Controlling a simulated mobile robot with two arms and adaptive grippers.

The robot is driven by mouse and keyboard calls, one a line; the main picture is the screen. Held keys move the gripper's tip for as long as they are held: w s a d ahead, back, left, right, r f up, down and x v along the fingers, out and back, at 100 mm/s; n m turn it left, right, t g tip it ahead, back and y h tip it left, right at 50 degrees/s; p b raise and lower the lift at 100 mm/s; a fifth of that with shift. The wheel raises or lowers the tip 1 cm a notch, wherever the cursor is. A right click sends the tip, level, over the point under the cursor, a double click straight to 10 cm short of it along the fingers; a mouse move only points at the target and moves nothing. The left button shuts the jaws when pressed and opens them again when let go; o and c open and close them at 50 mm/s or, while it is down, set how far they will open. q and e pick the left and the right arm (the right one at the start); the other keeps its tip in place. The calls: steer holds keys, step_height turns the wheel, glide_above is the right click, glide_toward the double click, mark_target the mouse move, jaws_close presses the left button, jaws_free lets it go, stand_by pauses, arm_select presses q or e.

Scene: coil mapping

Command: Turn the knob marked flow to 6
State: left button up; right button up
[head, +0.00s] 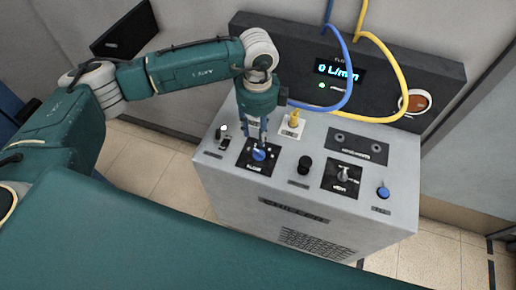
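A blue knob (259,154) sits on a black square plate (246,160) at the left of the chiller's grey top. Small lettering is on the plate's lower edge; it is too small to read surely, and I cannot read the knob's setting. My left gripper (262,138) points down right above this knob, its fingers close to it. I cannot tell whether they touch it or how far apart they are. A display (339,70) on the black panel behind reads "0 L/min". My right gripper is not in view.
A second plate with a grey knob (343,174), a black knob (305,164), a small blue knob (383,192) and a switch (222,131) share the top. A blue hose (345,60) and a yellow hose (396,70) hang behind.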

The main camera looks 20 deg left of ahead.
mark_target(258, 152)
arm_select(q)
step_height(258, 152, down, 9)
steer(key=p, duration=0.3)
steer(key=shift+d+f, duration=0.1)
steer(key=shift+f, duration=0.6)
steer(key=shift+c, duration=0.5)
jaws_close()
